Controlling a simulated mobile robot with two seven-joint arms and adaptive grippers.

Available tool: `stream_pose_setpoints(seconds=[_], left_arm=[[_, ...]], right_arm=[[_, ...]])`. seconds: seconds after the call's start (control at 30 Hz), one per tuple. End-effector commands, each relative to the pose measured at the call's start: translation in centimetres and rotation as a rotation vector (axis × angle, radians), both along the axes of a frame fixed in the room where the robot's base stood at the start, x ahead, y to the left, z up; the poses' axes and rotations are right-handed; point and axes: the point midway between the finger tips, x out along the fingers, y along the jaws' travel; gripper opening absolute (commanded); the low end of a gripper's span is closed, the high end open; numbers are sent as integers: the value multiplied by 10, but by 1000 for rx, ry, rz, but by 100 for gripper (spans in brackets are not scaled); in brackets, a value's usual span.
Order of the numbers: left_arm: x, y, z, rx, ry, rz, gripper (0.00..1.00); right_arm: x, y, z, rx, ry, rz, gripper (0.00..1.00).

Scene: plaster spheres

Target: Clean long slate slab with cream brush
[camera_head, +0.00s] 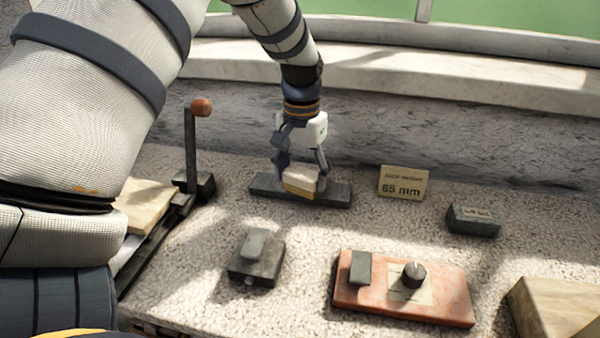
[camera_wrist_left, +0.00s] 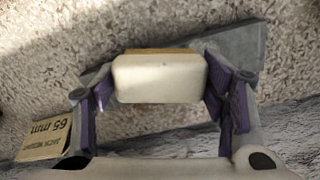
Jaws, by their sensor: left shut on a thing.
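The long slate slab (camera_head: 336,194) is a dark grey bar lying on the speckled surface near the back wall. The cream brush (camera_head: 301,180) is a cream block with a tan lower part, on or just above the middle of the slab. My left gripper (camera_head: 301,170) reaches down from above and is shut on the brush. In the left wrist view the brush (camera_wrist_left: 160,78) sits between the purple finger pads, and the slab (camera_wrist_left: 238,50) shows behind it. Whether the brush touches the slab is hard to tell. My right gripper is not in view.
A sign reading 65 mm (camera_head: 403,184) stands right of the slab. A grey block (camera_head: 473,219) lies farther right. In front are a dark switch box (camera_head: 257,262) and a terracotta panel with a knob (camera_head: 402,290).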

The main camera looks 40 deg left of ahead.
Motion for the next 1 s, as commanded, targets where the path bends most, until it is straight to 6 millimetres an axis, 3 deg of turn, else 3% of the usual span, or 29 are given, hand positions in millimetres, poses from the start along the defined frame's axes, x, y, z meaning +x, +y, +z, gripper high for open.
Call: stream_pose_setpoints(seconds=[0.27,1.0], left_arm=[[-4,20,14,-1,-2,1,44],[-4,20,10,0,-1,0,44]], right_arm=[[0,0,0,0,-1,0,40],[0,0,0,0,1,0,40]])
